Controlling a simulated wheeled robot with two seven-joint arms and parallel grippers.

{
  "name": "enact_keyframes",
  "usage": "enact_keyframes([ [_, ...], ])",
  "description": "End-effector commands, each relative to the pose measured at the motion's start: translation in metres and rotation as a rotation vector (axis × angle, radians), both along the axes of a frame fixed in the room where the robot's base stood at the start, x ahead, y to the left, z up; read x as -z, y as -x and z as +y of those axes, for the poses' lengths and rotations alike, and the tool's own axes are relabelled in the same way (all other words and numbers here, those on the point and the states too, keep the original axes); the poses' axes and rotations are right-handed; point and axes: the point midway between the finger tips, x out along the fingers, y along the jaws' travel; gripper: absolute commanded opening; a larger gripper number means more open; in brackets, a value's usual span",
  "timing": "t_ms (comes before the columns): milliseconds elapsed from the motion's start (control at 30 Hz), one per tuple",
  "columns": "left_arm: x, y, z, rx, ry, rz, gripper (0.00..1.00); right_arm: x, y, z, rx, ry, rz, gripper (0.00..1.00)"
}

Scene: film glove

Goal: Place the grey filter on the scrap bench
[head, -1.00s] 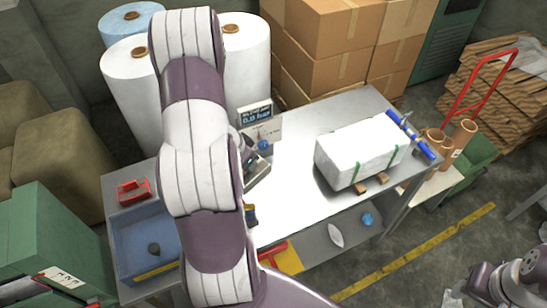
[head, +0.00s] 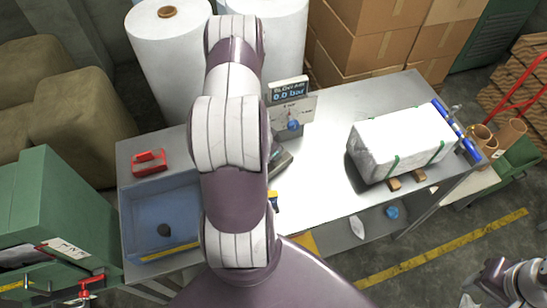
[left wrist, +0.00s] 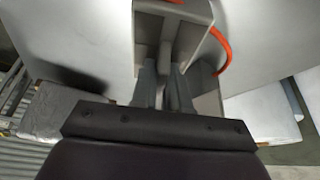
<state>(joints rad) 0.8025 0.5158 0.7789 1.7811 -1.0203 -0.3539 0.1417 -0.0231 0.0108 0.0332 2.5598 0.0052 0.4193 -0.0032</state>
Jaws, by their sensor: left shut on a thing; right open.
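My left arm crosses the middle of the head view and hides its own gripper there. In the left wrist view my left gripper (left wrist: 170,92) is shut on a narrow grey piece inside or against a grey box-like frame with an orange loop; I cannot tell whether this is the grey filter. No label marks a scrap bench. My right gripper (head: 488,285) is open at the lower right, partly cut off, away from the bench.
A white strapped block (head: 400,143) sits on the bench's right part, with a blue bar (head: 455,130) at its end. A gauge box reading 0.0 bar (head: 290,110) and a red tool (head: 149,161) are also there. Cartons (head: 370,50) and white rolls (head: 170,65) stand behind.

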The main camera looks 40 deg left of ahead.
Motion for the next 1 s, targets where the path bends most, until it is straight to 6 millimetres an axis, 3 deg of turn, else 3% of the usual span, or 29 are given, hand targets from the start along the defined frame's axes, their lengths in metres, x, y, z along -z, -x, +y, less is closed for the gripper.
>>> enact_keyframes([
  [133,0.023,0.0,0.0,-0.001,0.0,0.001,0.0,0.001,0.0,0.0,0.0,0.0,0.0,0.43],
  [467,0.028,0.0,0.0,0.0,0.0,0.0,0.0,0.003,0.0,0.0,0.0,0.0,0.0,0.43],
  [500,0.028,0.0,0.0,-0.001,0.0,0.0,0.18,0.004,0.0,0.0,0.0,0.0,0.0,0.43],
  [567,0.027,0.0,0.0,-0.001,0.0,0.0,0.38,0.003,0.0,0.0,0.0,0.0,0.0,0.43],
  [600,0.027,0.0,0.0,-0.001,0.0,0.0,0.4,0.003,0.0,0.0,0.0,0.0,0.0,0.43],
  [867,0.026,0.0,0.0,0.0,0.0,0.0,0.4,0.002,0.0,0.0,0.0,0.0,0.0,0.43],
  [1000,0.014,0.003,0.001,-0.002,-0.001,-0.001,0.4,0.0,0.0,0.0,0.0,0.0,0.0,0.43],
])
